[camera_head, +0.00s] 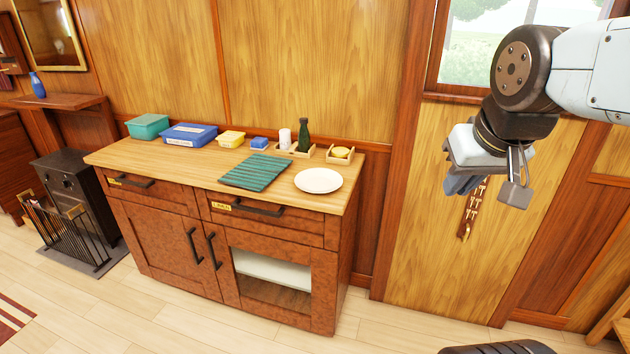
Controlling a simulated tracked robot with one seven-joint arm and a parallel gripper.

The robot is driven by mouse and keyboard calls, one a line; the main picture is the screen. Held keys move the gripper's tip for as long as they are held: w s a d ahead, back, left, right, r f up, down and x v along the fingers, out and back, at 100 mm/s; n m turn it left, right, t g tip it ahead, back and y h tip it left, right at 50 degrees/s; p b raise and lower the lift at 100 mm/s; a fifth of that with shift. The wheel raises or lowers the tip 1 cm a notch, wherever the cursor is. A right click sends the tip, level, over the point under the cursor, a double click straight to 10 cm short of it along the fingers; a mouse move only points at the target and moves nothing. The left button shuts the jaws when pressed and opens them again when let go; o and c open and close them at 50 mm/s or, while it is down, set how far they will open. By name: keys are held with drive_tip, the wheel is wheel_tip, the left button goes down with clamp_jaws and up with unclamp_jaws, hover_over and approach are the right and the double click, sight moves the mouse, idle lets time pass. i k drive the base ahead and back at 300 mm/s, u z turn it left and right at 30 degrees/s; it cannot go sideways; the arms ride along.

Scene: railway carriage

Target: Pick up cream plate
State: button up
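The cream plate (318,181) is round and looks off-white. It lies flat on the right front part of the wooden sideboard top (150,167), close to the front edge. Nothing rests on it. My gripper (490,190) hangs in the air to the right of the sideboard, well apart from the plate, in front of the wood wall panel. Its two fingers point downward and look spread apart with nothing between them.
A green striped cloth (256,172) lies left of the plate. Behind stand a small tray with a yellow item (340,153), a dark bottle (303,135), a white cylinder (285,138) and several boxes (188,134). The sideboard top's left front is clear. A window (500,50) is above my gripper.

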sight(318, 180)
drive_tip(key=z, duration=0.1)
drive_tip(key=i, duration=1)
drive_tip(key=u, duration=0.1)
